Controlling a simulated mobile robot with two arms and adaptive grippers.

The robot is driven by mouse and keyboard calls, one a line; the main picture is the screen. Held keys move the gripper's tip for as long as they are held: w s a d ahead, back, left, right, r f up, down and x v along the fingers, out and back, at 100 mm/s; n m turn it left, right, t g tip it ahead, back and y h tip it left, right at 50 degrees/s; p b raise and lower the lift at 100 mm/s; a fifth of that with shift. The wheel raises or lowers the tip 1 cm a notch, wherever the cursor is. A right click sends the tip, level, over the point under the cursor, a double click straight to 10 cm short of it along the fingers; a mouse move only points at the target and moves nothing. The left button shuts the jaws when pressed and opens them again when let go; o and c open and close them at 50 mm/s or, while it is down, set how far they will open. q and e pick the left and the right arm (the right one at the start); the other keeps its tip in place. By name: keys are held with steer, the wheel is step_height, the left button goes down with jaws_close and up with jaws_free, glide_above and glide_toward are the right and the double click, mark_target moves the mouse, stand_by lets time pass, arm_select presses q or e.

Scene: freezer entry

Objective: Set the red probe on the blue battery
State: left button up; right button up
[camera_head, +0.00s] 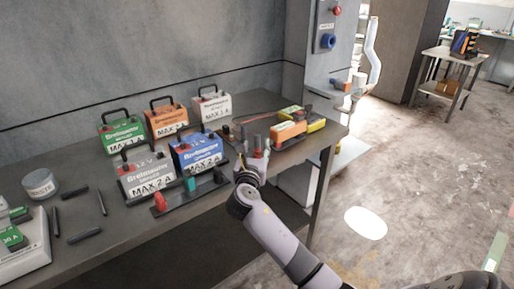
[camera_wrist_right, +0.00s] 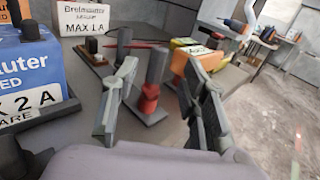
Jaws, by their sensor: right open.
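The blue battery (camera_head: 197,148) stands on the bench, with a handle on top and a white "MAX 2 A" label. Its side also shows at the left in the right wrist view (camera_wrist_right: 30,78). A red probe (camera_wrist_right: 150,97) with a dark grey upper part stands upright on a small dark base to the right of the battery. My right gripper (camera_wrist_right: 160,72) is open, its two fingers on either side of the probe in the picture; I cannot tell whether they touch it. In the head view the gripper (camera_head: 254,158) largely hides the probe. My left gripper is not in view.
Green (camera_head: 122,133), orange (camera_head: 166,119) and white batteries (camera_head: 212,105) stand near the wall. Another white battery (camera_head: 147,174) is beside the blue one. A dark stand (camera_head: 205,187) with red and teal pieces lies in front. Yellow and orange meters (camera_head: 288,130) are at the right.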

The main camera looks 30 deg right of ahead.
mark_target(257, 139)
steer(key=shift+x, duration=3)
steer(key=shift+a+r, duration=0.1)
steer(key=shift+c, duration=0.3)
jaws_close()
